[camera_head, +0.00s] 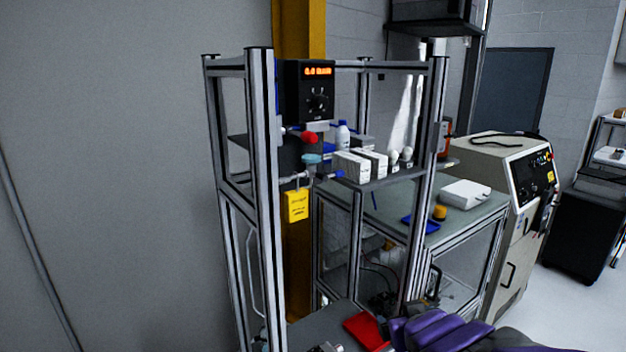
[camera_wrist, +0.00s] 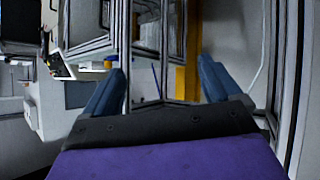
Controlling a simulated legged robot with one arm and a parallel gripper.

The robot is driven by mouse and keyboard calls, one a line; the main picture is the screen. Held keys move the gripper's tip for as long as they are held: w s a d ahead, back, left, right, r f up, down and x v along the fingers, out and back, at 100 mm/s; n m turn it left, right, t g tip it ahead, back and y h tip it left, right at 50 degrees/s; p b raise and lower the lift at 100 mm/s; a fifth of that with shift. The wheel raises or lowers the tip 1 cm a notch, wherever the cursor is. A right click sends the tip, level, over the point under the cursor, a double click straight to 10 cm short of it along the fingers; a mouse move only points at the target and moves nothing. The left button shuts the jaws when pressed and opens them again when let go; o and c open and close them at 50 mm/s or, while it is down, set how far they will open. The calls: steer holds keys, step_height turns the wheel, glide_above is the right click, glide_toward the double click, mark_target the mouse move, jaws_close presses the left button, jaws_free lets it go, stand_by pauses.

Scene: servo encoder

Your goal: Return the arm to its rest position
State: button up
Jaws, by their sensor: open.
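My gripper (camera_wrist: 160,80) shows in the wrist view as two blue fingers spread wide apart, with nothing between them. Behind the fingers are a dark palm and a purple cover. In the head view, my purple arm (camera_head: 450,332) comes in at the bottom, right of centre, below the metal frame; the fingers cannot be made out clearly there.
A metal-profile frame (camera_head: 262,150) holds a display box (camera_head: 308,92), a red knob (camera_head: 309,138), a yellow tag (camera_head: 297,206) and white boxes (camera_head: 352,166). A red object (camera_head: 366,330) lies beside my arm. A grey machine (camera_head: 510,205) stands right; floor shows at far right.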

steer(key=s+d+f+m+g+h+b, duration=0.1)
steer(key=s+d+f+g+b, duration=0.15)
steer(key=s+f, duration=0.45)
steer(key=s+a+f+g+b, duration=0.2)
steer(key=s+f+g, duration=0.1)
steer(key=s, duration=0.5)
steer(key=s+a+f+g+y+b, duration=0.1)
steer(key=s+a+f+g+b, duration=0.1)
steer(key=s, duration=0.7)
steer(key=s+a+f+g+b, duration=0.3)
steer(key=s+f+g+b, duration=0.1)
steer(key=s, duration=0.4)
step_height(320, 180, down, 2)
steer(key=shift+s+f+m+g+y, duration=0.2)
steer(key=shift+m+g+y, duration=0.15)
steer(key=shift+g, duration=0.3)
steer(key=shift+w, duration=0.1)
